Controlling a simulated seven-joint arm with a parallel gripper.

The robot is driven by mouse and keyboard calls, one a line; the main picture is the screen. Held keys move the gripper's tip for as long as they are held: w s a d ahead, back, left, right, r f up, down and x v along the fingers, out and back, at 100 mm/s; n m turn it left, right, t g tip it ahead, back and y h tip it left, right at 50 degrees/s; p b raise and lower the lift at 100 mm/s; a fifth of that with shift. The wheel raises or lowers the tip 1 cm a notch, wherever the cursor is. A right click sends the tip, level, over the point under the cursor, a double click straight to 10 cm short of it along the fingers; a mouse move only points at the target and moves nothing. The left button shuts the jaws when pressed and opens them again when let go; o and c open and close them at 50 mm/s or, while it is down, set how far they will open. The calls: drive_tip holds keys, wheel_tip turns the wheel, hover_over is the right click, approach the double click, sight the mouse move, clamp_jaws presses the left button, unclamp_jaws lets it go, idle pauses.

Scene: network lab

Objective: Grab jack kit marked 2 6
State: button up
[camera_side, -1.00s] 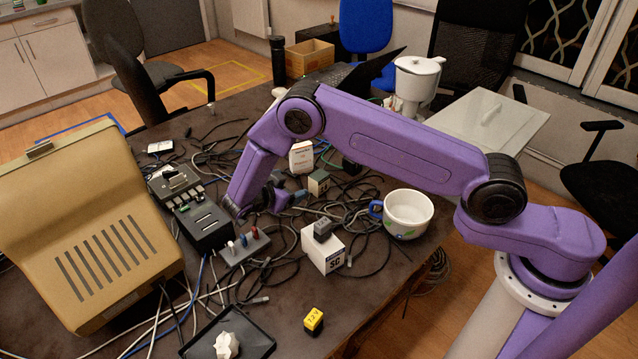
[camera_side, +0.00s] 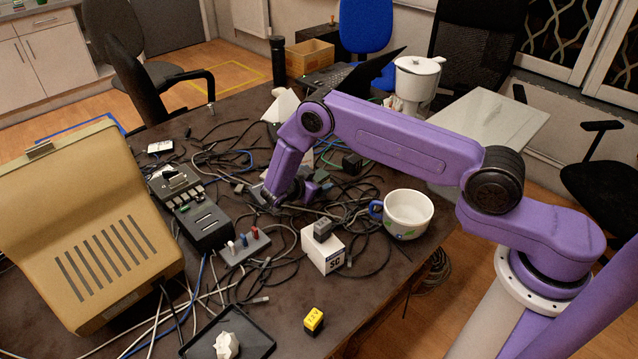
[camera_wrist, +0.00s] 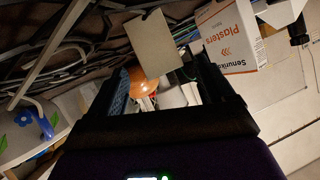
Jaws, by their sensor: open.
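No mark reading 2 6 is legible in either view, so I cannot tell which item is the jack kit. A plain grey-beige box face (camera_wrist: 150,45) shows in the wrist view, just beyond my fingertips and with no readable mark. A white box (camera_side: 322,252) with dark lettering, seemingly SG, and a grey piece on top stands right of the middle of the table. My gripper (camera_side: 297,193) is low over the cable tangle, behind and left of that box. In the wrist view my gripper (camera_wrist: 165,68) is open, with nothing clearly held between its fingers.
A Plasters box (camera_wrist: 231,38) is right of the fingers in the wrist view. A white mug (camera_side: 408,214) stands near the table's right edge. Cables cover much of the table.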

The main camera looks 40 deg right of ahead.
sight(318, 177)
drive_tip(key=shift+x, duration=2.6)
clamp_jaws()
drive_tip(key=shift+r, duration=0.2)
